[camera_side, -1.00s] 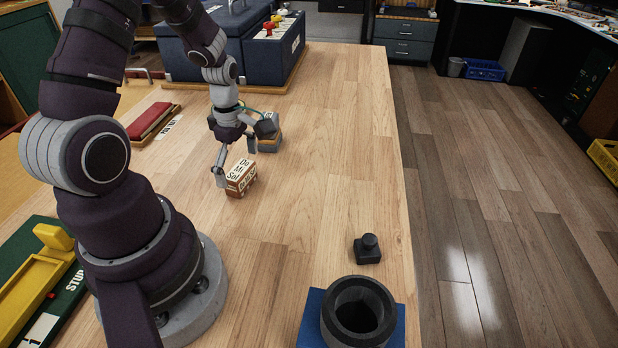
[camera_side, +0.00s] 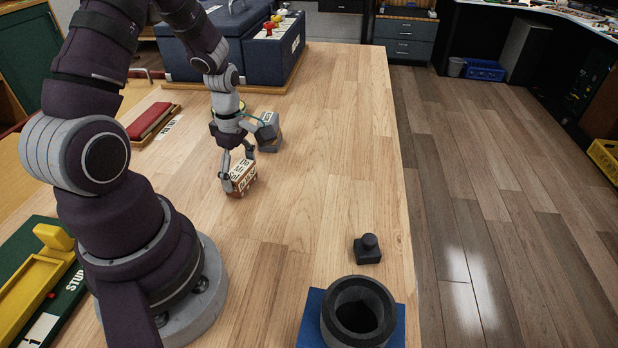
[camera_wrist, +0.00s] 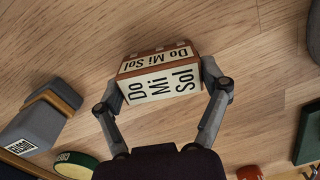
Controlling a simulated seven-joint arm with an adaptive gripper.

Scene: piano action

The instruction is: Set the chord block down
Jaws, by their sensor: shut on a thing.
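The chord block (camera_side: 242,180) is a small brown box with white faces reading "Do Mi Sol". It is at the left middle of the wooden table (camera_side: 300,200), and its underside appears to be at the tabletop, though contact cannot be told for sure. My gripper (camera_side: 238,175) reaches down over it with a finger on either side. In the wrist view the block (camera_wrist: 160,82) sits between the two fingertips of my gripper (camera_wrist: 165,95), which is shut on it, lettering facing the camera.
A grey block (camera_side: 268,132) stands just behind my gripper. A red case (camera_side: 150,121) lies to the left and a dark blue box (camera_side: 275,58) stands at the back. A small black knob piece (camera_side: 367,250) and a black ring (camera_side: 358,312) are at front right. The table's middle is clear.

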